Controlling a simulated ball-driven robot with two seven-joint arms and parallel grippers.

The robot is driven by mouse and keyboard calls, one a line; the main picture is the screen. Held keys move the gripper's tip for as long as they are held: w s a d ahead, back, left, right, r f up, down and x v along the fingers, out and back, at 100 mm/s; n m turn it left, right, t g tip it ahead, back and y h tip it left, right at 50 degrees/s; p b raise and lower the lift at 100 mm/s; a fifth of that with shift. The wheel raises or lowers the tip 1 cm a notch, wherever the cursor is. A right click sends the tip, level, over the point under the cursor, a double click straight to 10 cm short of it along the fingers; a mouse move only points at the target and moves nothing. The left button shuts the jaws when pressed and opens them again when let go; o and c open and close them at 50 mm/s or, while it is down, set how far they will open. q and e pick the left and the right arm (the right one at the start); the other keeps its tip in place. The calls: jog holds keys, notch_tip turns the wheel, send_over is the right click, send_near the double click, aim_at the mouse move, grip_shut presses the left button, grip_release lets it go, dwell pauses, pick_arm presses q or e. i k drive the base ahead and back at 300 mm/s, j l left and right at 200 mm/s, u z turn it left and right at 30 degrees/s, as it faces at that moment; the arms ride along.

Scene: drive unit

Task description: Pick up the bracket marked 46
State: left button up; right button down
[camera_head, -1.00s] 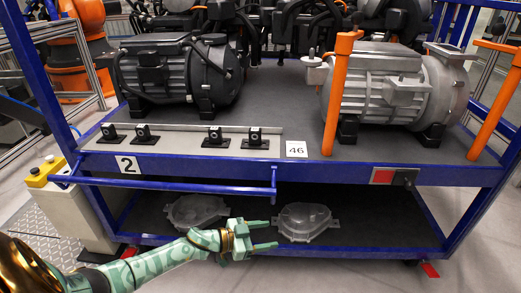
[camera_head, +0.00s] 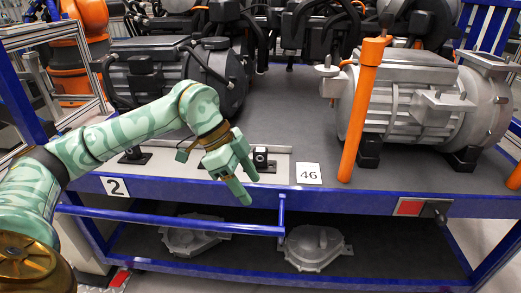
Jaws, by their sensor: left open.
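A white card marked 46 (camera_head: 308,173) stands at the right end of a light plate on the upper shelf. The black bracket (camera_head: 262,159) nearest the card sits on the plate, just left of it, with a small block on a flat foot. My left gripper (camera_head: 249,190) is open and empty, its fingers pointing down and right. In the picture it is left of and slightly below this bracket, over the shelf's front edge. It hides part of the bracket row. Another bracket (camera_head: 134,157) shows at the left, partly behind my arm. My right gripper is out of view.
A dark motor (camera_head: 165,85) and a silver motor (camera_head: 430,105) stand behind. An orange post (camera_head: 362,110) rises right of the card. A blue bar (camera_head: 170,222) runs below the front edge. Two grey castings (camera_head: 315,247) lie on the lower shelf.

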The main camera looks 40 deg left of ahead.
aim_at(259, 161)
jog(key=i+j, duration=0.75)
jog(key=j, duration=0.15)
